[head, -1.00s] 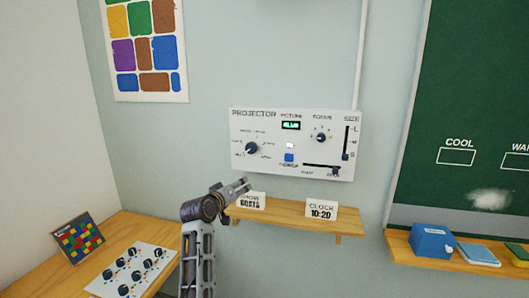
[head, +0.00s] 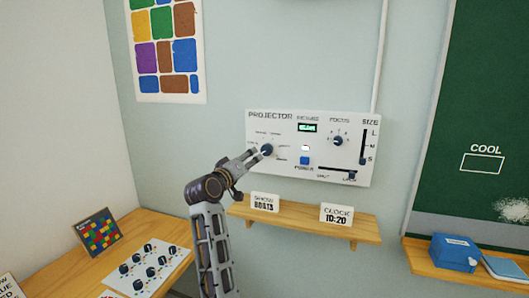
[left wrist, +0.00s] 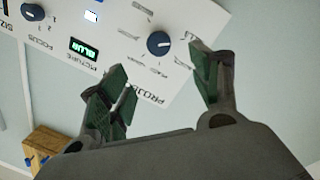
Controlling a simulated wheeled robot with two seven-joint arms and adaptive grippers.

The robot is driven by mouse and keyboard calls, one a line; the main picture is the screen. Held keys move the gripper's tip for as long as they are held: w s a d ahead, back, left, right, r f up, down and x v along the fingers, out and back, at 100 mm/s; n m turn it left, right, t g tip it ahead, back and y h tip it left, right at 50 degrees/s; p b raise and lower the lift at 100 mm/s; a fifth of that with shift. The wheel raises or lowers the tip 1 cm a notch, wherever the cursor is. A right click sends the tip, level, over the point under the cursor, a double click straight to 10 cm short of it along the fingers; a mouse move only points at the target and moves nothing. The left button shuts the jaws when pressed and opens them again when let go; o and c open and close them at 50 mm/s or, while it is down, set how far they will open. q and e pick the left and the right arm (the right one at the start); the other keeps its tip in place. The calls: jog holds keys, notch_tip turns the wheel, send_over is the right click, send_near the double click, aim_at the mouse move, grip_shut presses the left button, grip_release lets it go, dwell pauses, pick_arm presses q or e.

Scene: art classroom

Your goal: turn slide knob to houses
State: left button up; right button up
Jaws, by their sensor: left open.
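The white projector panel (head: 310,180) hangs on the wall. Its dark blue slide knob (head: 267,150) is at the left, ringed by small labels too blurred to read in the head view. The knob also shows in the left wrist view (left wrist: 158,43), just beyond the fingertips and between them from side to side. My left gripper (head: 254,157) is open and empty, its fingers pointing at the knob from the lower left. I see no clear contact. The green picture display (left wrist: 84,49) seems to read BLUR. My right gripper is not in view.
The panel also has a focus knob (head: 338,141), a blue power button (head: 305,160) and sliders. Below is a wooden shelf (head: 300,221) with a show card (head: 265,203), seemingly reading BOATS, and a clock card (head: 336,215). A desk with a knob board (head: 150,268) is lower left.

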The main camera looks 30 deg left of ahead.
aim_at(265, 150)
pick_arm(q)
jog(key=shift+w+a+p, duration=0.2)
jog(key=shift+w, duration=1.15)
jog(key=shift+w+a+p, duration=0.15)
jog(key=shift+w+p, duration=0.1)
jog(key=shift+w, duration=1.1)
jog(key=shift+w+a+p, duration=0.2)
jog(key=shift+w, duration=1.15)
jog(key=shift+w+a, duration=0.15)
jog(key=shift+w, duration=0.95)
jog(key=shift+w+a+p, duration=0.2)
jog(key=shift+w+p, duration=0.2)
jog(key=shift+w, duration=1.05)
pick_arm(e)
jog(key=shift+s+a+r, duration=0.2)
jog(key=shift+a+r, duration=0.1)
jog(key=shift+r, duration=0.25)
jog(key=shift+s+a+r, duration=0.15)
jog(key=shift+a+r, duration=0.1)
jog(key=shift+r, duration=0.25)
pick_arm(q)
jog(key=shift+c, duration=0.2)
jog(key=c, duration=1)
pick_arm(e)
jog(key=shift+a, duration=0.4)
